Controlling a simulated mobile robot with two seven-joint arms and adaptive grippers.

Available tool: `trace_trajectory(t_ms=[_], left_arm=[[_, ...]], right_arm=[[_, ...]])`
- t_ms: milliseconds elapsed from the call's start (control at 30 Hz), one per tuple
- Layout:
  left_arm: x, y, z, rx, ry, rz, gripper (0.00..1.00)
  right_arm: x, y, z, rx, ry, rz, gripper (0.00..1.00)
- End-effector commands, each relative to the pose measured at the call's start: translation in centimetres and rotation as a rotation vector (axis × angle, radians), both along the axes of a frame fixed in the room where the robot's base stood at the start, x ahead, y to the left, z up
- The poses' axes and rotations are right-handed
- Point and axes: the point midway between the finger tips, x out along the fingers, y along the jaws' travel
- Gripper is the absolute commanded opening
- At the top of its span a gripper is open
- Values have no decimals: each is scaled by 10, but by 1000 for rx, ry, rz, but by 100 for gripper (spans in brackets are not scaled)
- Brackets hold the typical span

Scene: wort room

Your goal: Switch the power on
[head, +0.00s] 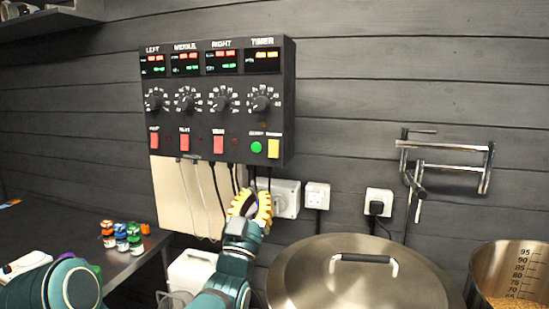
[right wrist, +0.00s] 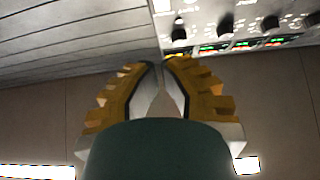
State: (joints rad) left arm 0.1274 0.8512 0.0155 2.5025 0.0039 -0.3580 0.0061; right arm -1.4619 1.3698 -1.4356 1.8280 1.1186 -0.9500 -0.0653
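A black control panel (head: 218,133) hangs on the wall with lit red, green and orange displays, dials, red switches, a green button (head: 256,147) and a yellow switch (head: 274,149). Below it is a white wall box (head: 287,200), partly hidden by my right gripper (head: 250,203); I cannot tell whether they touch. In the right wrist view the yellow fingers of this gripper (right wrist: 162,64) come together at the tips with nothing between them, below the panel (right wrist: 240,35). Of my left arm only a teal part shows at the lower left; its gripper is out of view.
White sockets (head: 317,196) and (head: 379,203) sit to the right, one with a black plug. A lidded steel pot (head: 320,282) stands below them. Small coloured bottles (head: 122,238) stand on the dark table at left. Cables hang under the panel.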

Motion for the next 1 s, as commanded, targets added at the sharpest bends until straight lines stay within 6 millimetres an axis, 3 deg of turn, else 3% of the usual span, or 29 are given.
trace_trajectory(t_ms=[200,367,767,1000], left_arm=[[0,0,1,0,-1,0,69],[1,0,3,0,-2,1,69],[4,1,12,2,-9,7,69],[5,1,14,2,-11,8,69]], right_arm=[[4,-2,2,0,1,-1,0],[18,-7,14,0,1,-1,0],[76,-26,62,-1,0,-1,0],[105,-35,58,-2,2,-2,0]])
